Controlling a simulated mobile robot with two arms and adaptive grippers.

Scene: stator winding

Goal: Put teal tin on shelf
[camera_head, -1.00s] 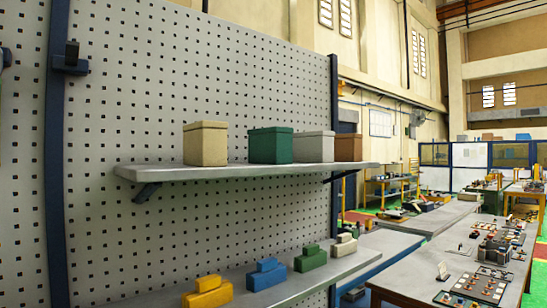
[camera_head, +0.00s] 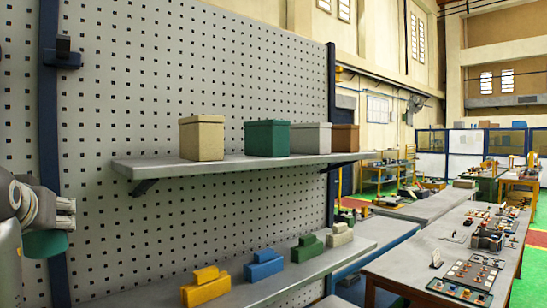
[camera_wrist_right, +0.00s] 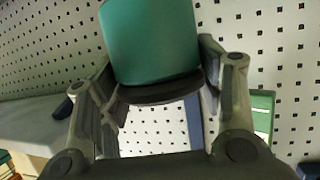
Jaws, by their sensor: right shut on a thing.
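The teal tin (camera_wrist_right: 150,45) is a smooth round tin between the fingers of my right gripper (camera_wrist_right: 152,85) in the right wrist view. In the head view my right gripper (camera_head: 62,213) is at the far left, and part of the tin (camera_head: 45,243) shows just below it. The gripper is shut on the tin, holding it in the air before the pegboard, left of the shelves. The upper shelf (camera_head: 240,165) carries tan, dark green, grey and brown boxes. The lower shelf (camera_head: 290,282) carries yellow, blue, green and cream stepped blocks. My left gripper is not in view.
The perforated panel (camera_head: 250,70) stands behind the shelves, with a dark blue upright (camera_head: 53,120) at left. The upper shelf has a short bare stretch left of the tan box (camera_head: 202,138). Worktables with small parts (camera_head: 460,255) stand at right.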

